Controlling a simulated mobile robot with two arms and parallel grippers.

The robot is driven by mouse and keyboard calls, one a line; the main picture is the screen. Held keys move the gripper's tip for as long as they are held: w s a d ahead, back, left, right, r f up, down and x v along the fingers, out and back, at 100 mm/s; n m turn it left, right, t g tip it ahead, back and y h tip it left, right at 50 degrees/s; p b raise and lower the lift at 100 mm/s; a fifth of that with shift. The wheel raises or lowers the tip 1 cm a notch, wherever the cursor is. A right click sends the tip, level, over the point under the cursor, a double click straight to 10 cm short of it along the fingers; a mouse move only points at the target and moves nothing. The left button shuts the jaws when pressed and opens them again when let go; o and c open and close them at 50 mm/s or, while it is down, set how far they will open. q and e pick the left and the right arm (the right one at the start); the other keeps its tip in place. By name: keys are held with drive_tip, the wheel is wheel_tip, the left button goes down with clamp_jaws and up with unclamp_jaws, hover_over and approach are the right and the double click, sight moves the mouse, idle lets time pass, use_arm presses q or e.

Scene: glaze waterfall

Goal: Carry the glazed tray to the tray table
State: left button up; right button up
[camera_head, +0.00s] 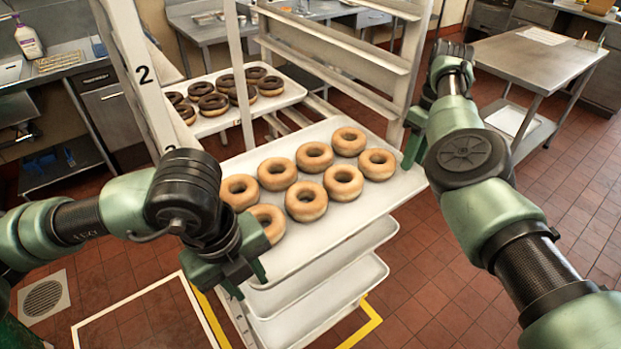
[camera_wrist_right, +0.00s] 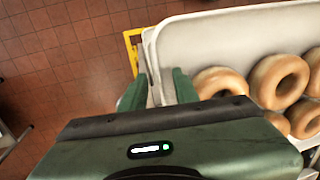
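The white tray with several light-brown glazed donuts (camera_head: 335,222) juts out of the rack in the head view. Its rim also shows in the right wrist view (camera_wrist_right: 215,25). My left gripper (camera_head: 248,280) is at the tray's near-left corner, its fingers apart; whether the rim lies between them is partly hidden. My right gripper (camera_head: 412,150) is at the tray's right edge. In the right wrist view its two fingers (camera_wrist_right: 158,90) stand apart with the tray rim between them. A steel table (camera_head: 535,58), likely the tray table, stands at the upper right.
The white rack (camera_head: 150,85) carries a tray of dark chocolate donuts (camera_head: 213,125) behind, and empty white trays (camera_head: 325,285) below. A steel counter (camera_head: 60,65) is at the left. Open red tile floor (camera_head: 440,275) lies right of the rack.

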use_arm(q)
drive_tip(key=shift+w+f, duration=0.1)
use_arm(e)
drive_tip(key=shift+f, duration=0.15)
use_arm(q)
drive_tip(key=shift+c, duration=1.2)
use_arm(e)
drive_tip(key=shift+c, duration=1.2)
use_arm(q)
clamp_jaws()
use_arm(e)
clamp_jaws()
drive_tip(key=shift+r, duration=0.2)
